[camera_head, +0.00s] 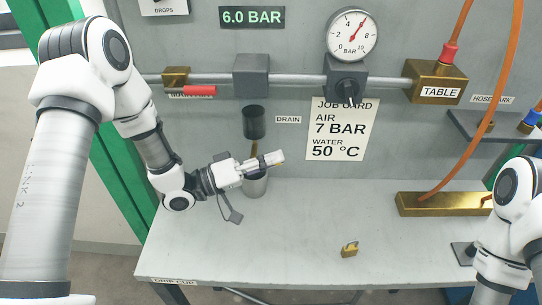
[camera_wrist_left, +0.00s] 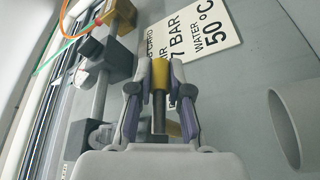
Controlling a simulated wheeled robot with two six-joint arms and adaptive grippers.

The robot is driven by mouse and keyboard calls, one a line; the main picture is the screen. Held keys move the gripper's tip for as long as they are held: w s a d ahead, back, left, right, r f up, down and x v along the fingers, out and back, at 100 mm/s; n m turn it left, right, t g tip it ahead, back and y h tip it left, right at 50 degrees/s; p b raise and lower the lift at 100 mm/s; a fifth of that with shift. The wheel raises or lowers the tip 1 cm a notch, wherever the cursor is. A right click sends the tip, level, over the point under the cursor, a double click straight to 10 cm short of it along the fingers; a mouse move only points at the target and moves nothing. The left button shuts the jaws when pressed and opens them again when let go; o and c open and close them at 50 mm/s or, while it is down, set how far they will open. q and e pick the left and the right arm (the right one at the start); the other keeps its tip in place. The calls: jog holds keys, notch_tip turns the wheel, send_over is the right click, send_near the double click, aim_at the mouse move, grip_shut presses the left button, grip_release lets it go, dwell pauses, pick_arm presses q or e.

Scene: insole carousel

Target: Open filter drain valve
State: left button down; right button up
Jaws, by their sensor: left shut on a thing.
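The filter's dark bowl (camera_head: 254,122) hangs below its grey block (camera_head: 251,76) on the air pipe, beside a DRAIN label (camera_head: 288,119). A thin brass drain piece (camera_head: 254,148) shows under the bowl. My left gripper (camera_head: 268,160) is at this drain, pointing right, just above a grey cup (camera_head: 256,186). In the left wrist view its fingers are shut on a brass piece (camera_wrist_left: 159,74) with a dark stem (camera_wrist_left: 158,112). The fingers partly hide the drain in the head view. My right arm shows at the right edge; its gripper is out of view.
A red-handled valve (camera_head: 199,91) is on the pipe at left, and a gauge (camera_head: 352,36) and regulator (camera_head: 346,78) at right. A small brass padlock-like object (camera_head: 349,250) lies on the bench (camera_head: 300,215). A brass block (camera_head: 440,204) with an orange hose stands at right.

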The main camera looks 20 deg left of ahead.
pick_arm(q)
jog(key=shift+s+a+f+m+g+y+p, duration=0.2)
jog(key=shift+a+f+m+g+y+p, duration=0.7)
jog(key=shift+y+p, duration=1.6)
jog(key=shift+s+a+f+m+g+y+p, duration=0.15)
jog(key=shift+f+m+g+y+p, duration=0.2)
jog(key=shift+g+y+p, duration=1.6)
jog(key=shift+s+a+f+m+g+y+p, duration=0.2)
jog(key=shift+a+f+m+g+y+p, duration=0.4)
jog(key=shift+y+p, duration=2.4)
jog(key=shift+h+p, duration=0.55)
jog(key=c, duration=1.1)
grip_release()
jog(key=shift+w, duration=0.1)
jog(key=v, duration=1.2)
jog(key=shift+f, duration=0.1)
